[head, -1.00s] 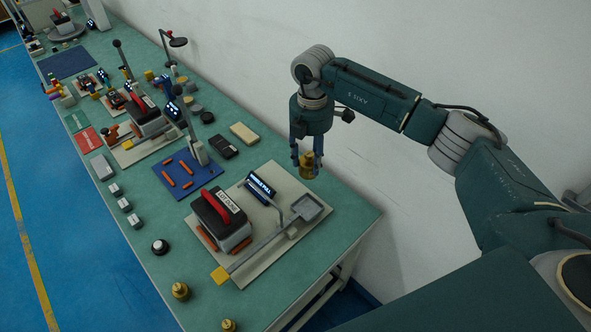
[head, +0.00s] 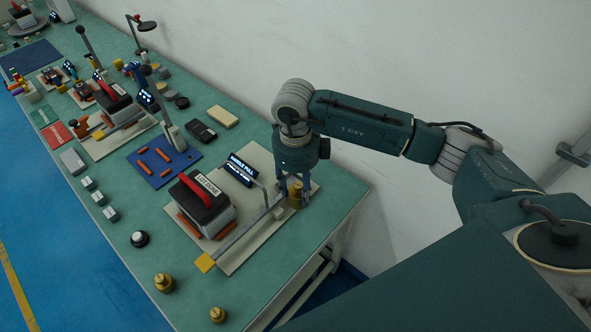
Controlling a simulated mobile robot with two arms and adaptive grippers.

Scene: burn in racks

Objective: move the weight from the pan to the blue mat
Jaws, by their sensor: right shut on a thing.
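My right gripper (head: 294,190) points down with its fingers shut around a brass weight (head: 296,197). The weight is upright at the spot of the pan, on the right end of the lever arm (head: 240,231). The gripper and weight hide most of the pan, and I cannot tell whether the weight touches it. A blue mat (head: 165,173) with several orange bars lies left of the near fixture. My left gripper is not in view.
The near fixture has a cream baseplate (head: 255,252), a black block with a red handle (head: 204,198) and a small lit display (head: 241,168). Two brass weights (head: 164,283) (head: 217,314) stand at the front edge.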

